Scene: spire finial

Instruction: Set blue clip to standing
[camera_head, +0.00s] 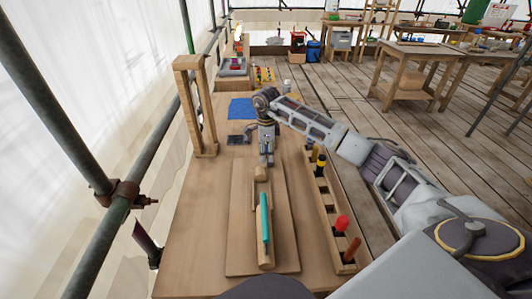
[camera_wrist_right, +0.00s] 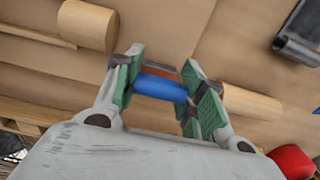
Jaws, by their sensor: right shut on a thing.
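A blue bar-shaped piece (camera_wrist_right: 160,87), which I take for the blue clip, lies across between the green-padded fingers of my right gripper (camera_wrist_right: 163,92) in the right wrist view. The gripper is shut on it, and the fingers cover its ends. In the head view my right gripper (camera_head: 267,157) points down over the far end of the wooden board (camera_head: 236,245); the clip cannot be made out there. A reddish-brown part shows just behind the clip in the wrist view. My left gripper is not in view.
A wooden piece with a teal strip (camera_head: 264,219) lies on the board. A slotted tool rack (camera_head: 328,205) stands to the right. A tall wooden frame (camera_head: 190,105) stands left. A blue mat (camera_head: 241,109) and a dark flat thing (camera_head: 236,139) lie behind the board.

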